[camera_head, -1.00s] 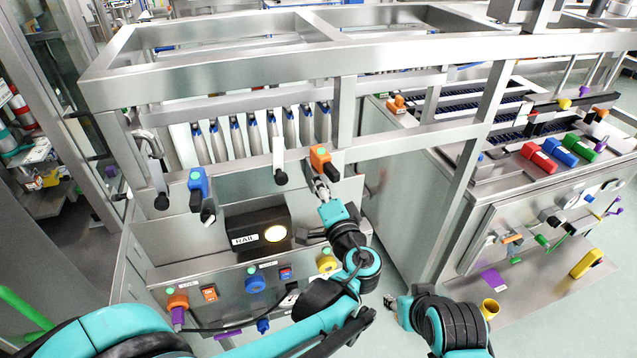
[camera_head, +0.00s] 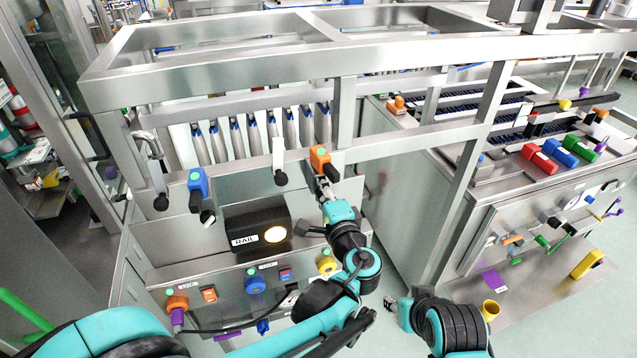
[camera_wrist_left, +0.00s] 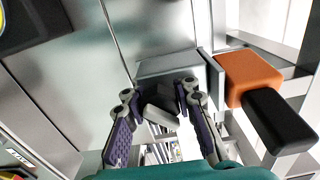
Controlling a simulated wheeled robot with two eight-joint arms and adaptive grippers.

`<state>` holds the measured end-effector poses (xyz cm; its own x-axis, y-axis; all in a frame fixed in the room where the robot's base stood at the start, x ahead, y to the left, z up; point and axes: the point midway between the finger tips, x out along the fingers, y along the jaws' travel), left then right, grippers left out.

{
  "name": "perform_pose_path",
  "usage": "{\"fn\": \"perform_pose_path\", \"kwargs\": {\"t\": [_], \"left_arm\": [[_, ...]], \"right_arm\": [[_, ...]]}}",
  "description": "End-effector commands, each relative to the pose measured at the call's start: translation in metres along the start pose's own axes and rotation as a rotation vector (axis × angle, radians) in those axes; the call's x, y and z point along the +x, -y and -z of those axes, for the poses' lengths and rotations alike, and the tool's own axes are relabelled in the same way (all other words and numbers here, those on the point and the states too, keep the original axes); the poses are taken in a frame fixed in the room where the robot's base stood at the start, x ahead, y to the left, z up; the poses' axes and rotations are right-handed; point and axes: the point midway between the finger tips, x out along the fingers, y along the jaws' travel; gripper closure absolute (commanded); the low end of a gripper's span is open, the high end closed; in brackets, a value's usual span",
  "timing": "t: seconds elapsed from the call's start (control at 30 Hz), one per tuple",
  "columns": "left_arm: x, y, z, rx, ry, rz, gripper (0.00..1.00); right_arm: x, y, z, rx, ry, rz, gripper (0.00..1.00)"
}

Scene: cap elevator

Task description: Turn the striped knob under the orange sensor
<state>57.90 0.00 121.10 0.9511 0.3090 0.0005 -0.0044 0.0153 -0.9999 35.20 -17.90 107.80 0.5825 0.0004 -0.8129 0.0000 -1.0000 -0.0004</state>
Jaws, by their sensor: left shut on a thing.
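The orange sensor (camera_head: 320,157) with its black front part hangs from the frame's lower bar. In the left wrist view the orange sensor (camera_wrist_left: 252,76) is right of the fingers, beside a grey metal bracket (camera_wrist_left: 168,68). The knob (camera_wrist_left: 160,112) shows light and dark parts between the fingers, partly hidden below the bracket. My left gripper (camera_head: 322,187) is just below the orange sensor, and it also shows in the left wrist view (camera_wrist_left: 157,94), shut on the knob. My right gripper (camera_head: 392,304) is low, right of the panel; its fingers are too small to judge.
A blue sensor (camera_head: 197,181) with a knob below it hangs at the left. A black box with a lit round lamp (camera_head: 257,230) stands on the ledge below. Metal posts and bars surround my left gripper. A panel with buttons (camera_head: 255,285) is at the front.

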Motion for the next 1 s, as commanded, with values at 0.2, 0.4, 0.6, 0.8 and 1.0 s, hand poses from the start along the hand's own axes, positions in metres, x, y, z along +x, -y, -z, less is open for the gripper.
{"fn": "perform_pose_path", "kwargs": {"t": [0.2,0.4,0.6,0.8,1.0], "left_arm": [[0.001,0.002,0.000,0.002,0.002,0.003,0.68],[0.001,0.001,0.000,0.001,0.001,0.002,0.51],[0.000,0.001,0.000,0.000,0.000,0.001,0.51],[-0.021,0.001,0.001,0.000,-0.003,0.001,0.51],[-0.056,0.001,0.001,0.000,-0.004,0.002,0.51]], "right_arm": [[0.000,0.000,0.000,0.000,0.000,0.000,0.60],[0.000,0.000,0.000,0.000,0.000,0.000,0.60],[0.000,0.000,0.000,0.000,0.000,0.000,0.60],[0.000,0.000,0.000,0.000,0.000,0.000,0.60],[0.000,0.000,0.000,0.000,0.000,0.000,0.60]]}}
